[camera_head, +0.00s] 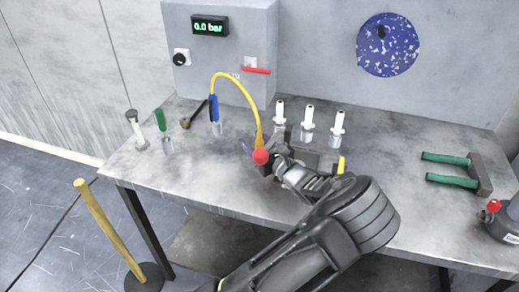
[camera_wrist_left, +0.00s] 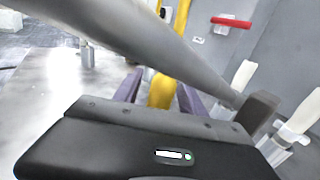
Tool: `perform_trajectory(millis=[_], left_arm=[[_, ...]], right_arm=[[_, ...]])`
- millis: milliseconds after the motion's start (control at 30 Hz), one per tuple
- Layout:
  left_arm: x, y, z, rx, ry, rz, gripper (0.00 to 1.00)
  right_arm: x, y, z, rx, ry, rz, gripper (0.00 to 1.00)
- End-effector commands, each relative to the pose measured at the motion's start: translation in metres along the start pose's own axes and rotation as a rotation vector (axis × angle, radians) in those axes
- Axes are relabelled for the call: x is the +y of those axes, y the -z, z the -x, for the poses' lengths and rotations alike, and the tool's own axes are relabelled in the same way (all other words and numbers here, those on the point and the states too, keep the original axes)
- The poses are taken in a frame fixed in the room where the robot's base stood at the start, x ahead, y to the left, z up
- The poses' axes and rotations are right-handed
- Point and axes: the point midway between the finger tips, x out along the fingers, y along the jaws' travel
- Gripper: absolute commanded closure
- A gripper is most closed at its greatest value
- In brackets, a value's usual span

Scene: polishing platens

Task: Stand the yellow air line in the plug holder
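The yellow air line (camera_head: 238,85) arches over the bench from beside a blue grip (camera_head: 214,106) down to a thicker yellow end (camera_head: 260,140). My left gripper (camera_head: 254,147) is around that end. In the left wrist view the yellow end (camera_wrist_left: 161,92) stands between two purple fingers (camera_wrist_left: 160,88), with a narrow gap visible on the left side, so the fingers look open. I cannot tell for sure which fixture is the plug holder. My right gripper is not visible.
Several white-topped pieces (camera_head: 308,118) stand behind my left gripper. A grey cabinet (camera_head: 225,65) with a 0.0 bar display stands behind. The bench's front left is clear.

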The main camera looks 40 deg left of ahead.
Motion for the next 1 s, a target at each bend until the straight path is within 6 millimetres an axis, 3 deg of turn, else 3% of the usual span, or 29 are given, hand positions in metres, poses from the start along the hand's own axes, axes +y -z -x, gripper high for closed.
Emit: perform_trajectory(millis=[567, 1000], left_arm=[[0.0000, 0.0000, 0.0001, 0.000, 0.000, 0.000, 1.00], [0.0000, -0.0002, 0.0000, 0.000, 0.000, 0.000, 1.00]], right_arm=[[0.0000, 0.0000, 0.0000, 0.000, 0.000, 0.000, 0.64], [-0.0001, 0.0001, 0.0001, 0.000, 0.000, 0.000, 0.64]])
